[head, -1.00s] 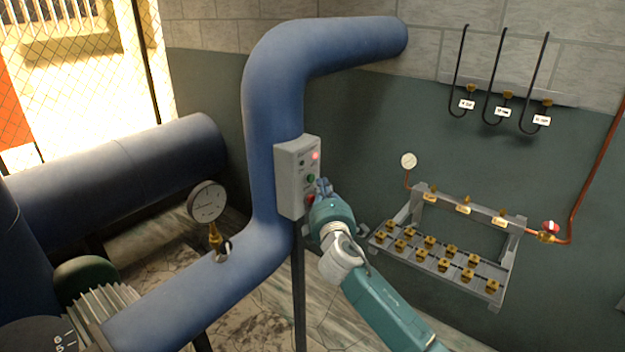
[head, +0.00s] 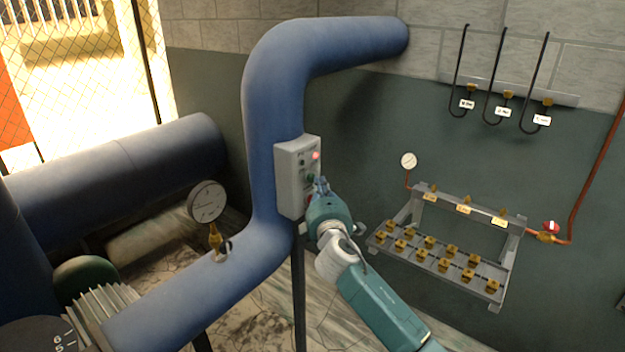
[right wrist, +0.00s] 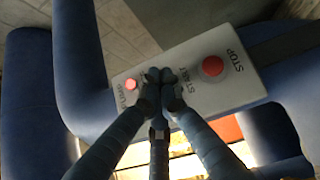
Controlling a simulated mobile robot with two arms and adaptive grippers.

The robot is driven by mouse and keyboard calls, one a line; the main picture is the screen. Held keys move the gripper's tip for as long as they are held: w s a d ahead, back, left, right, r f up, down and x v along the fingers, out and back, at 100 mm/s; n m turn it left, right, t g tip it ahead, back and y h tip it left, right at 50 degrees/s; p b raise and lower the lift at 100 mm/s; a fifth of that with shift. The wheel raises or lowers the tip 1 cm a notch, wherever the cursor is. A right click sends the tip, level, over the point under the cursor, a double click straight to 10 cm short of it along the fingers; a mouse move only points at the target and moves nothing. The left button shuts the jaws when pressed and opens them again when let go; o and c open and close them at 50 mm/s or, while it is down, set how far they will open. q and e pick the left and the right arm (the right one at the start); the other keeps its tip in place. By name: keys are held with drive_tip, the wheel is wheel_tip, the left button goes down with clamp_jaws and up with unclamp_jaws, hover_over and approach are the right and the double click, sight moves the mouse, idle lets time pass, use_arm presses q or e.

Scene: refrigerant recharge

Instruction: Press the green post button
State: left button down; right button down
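The grey control box (head: 290,180) is on a post against the blue vertical pipe. The green button (head: 310,178) on its face is only just visible in the head view, beside my fingertips. My right gripper (head: 319,184) is right at the box front, its fingers together. In the right wrist view the fingertips (right wrist: 161,77) meet over the spot by the START label and hide the button. I cannot tell whether they touch it or whether it is pressed in. My left gripper is not in view.
A red STOP button (right wrist: 213,66) sits beside the START label. A lit red lamp (head: 315,155) is near the box top. The blue pipe (head: 270,120) and a gauge (head: 207,202) stand left. A brass-fitting rack (head: 440,262) is right of my arm.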

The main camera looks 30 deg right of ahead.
drive_tip(key=shift+w+a, duration=0.2)
drive_tip(key=shift+w, duration=0.2)
idle(0.7)
idle(0.3)
drive_tip(key=shift+s+d, duration=0.35)
drive_tip(key=shift+s, duration=0.5)
drive_tip(key=s, duration=0.1)
drive_tip(key=s+d+p, duration=0.1)
drive_tip(key=s, duration=0.1)
drive_tip(key=s+d+p, duration=0.1)
drive_tip(key=shift+s, duration=0.3)
drive_tip(key=shift+f, duration=0.1)
idle(0.4)
